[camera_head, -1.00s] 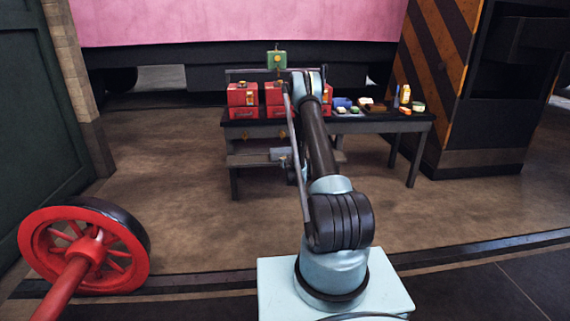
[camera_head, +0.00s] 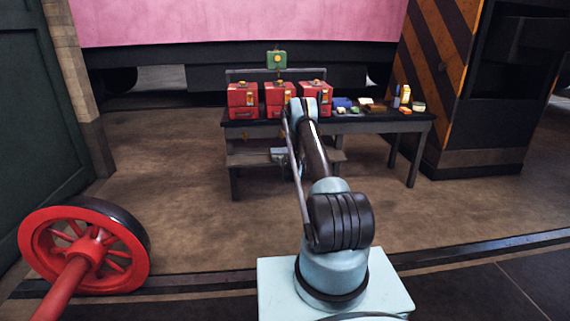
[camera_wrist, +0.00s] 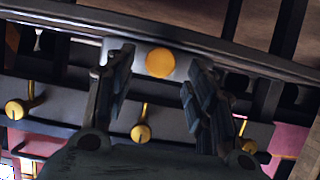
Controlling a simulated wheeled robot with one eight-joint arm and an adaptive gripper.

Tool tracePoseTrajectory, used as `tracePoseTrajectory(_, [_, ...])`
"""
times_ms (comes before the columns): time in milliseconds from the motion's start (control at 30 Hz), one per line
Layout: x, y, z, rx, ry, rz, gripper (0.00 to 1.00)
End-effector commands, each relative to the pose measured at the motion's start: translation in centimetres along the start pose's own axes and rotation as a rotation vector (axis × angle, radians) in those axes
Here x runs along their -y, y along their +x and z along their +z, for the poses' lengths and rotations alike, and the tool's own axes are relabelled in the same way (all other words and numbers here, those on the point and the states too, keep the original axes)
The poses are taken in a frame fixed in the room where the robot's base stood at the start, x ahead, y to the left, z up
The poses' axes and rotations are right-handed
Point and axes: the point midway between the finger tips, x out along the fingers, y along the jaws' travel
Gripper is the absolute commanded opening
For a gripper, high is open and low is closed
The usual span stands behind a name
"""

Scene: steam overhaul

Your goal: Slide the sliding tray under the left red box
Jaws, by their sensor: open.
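Three red boxes stand in a row on the dark table; the left red box (camera_head: 242,100) is at its left end. The middle box (camera_head: 278,98) and right box (camera_head: 315,97) are beside it. A pale piece with a round yellow disc (camera_wrist: 160,62), seemingly the sliding tray, shows in the wrist view against a long grey rail. My gripper (camera_wrist: 160,76) is open, with one finger on either side of the disc; contact cannot be told.
A lower shelf (camera_head: 250,160) runs under the table (camera_head: 370,126). Several yellow knobs (camera_wrist: 140,133) line a dark rail close to my fingers. Small bottles and blocks (camera_head: 404,97) stand at the table's right. Floor between is clear.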

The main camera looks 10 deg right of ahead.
Motion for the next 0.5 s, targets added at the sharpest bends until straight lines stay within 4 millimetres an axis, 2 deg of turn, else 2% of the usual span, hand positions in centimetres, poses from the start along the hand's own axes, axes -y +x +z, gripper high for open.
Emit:
tracePoseTrajectory(200, [0.0,2.4,0.0,0.0,0.0,0.0,0.5])
tracePoseTrajectory(500, [0.0,3.2,0.0,0.0,0.0,0.0,0.5])
